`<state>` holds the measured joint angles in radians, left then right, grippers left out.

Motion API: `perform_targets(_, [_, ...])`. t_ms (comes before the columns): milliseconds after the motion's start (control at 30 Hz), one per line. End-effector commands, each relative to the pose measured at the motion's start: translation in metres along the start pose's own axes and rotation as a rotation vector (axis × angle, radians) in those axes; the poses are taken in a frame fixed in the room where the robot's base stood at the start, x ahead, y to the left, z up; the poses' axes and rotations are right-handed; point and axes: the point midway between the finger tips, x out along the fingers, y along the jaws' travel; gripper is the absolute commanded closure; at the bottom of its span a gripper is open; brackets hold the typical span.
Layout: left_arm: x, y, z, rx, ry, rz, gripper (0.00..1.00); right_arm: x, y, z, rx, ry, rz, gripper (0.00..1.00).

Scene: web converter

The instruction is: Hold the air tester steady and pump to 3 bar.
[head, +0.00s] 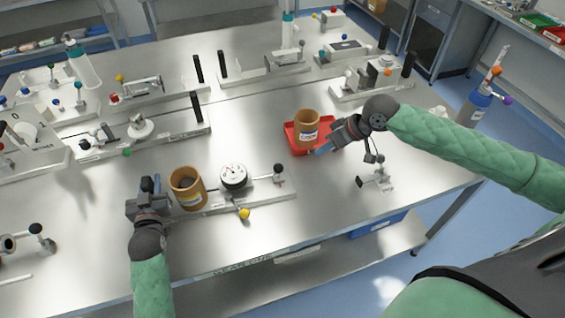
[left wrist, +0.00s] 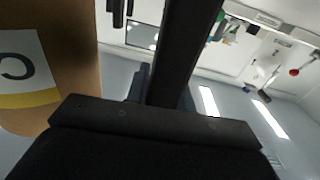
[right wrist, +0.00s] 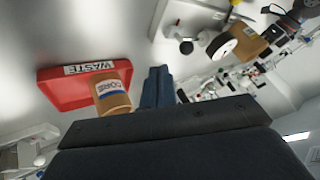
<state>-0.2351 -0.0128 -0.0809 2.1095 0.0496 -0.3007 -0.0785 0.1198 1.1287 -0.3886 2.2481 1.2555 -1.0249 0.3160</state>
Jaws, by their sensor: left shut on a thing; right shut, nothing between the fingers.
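The air tester (head: 262,193) is a pale flat base with a round white gauge (head: 233,176), a yellow-knobbed lever (head: 244,214) and a black-knobbed part at its right end. The gauge reading is too small to tell. A brown core (head: 187,190) stands at the tester's left part; it fills the left side of the left wrist view (left wrist: 60,60). My left gripper (head: 148,186) is shut on a black upright handle (left wrist: 185,50) beside that core. My right gripper (head: 325,149) is shut and empty beside the red waste tray; its fingers show in the right wrist view (right wrist: 156,75).
A red waste tray (head: 291,145) holds a second brown core (head: 306,122). A small clamp-like device (head: 376,180) stands right of it. Several fixtures with black posts line the back. Bare steel lies between the tester and the tray.

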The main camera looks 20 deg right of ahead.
Motion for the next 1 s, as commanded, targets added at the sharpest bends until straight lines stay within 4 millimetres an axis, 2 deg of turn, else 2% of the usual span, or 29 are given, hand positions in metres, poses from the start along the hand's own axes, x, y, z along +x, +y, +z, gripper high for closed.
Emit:
perform_targets(33, [-0.002, 0.000, 0.014, 0.000, -0.023, 0.001, 1.00, 0.000, 0.004, 0.004, 0.041, 0.009, -0.001, 1.00])
perform_targets(300, [-0.002, 0.000, 0.014, 0.000, -0.023, 0.001, 1.00, -0.005, 0.012, 0.005, 0.162, 0.044, -0.011, 1.00])
perform_targets(467, [-0.002, 0.000, 0.014, 0.000, -0.023, 0.001, 1.00, 0.003, 0.013, 0.004, 0.170, 0.047, -0.011, 1.00])
perform_targets(1000, [-0.002, 0.000, 0.014, 0.000, -0.023, 0.001, 1.00, 0.072, 0.011, 0.001, 0.167, 0.046, -0.013, 1.00])
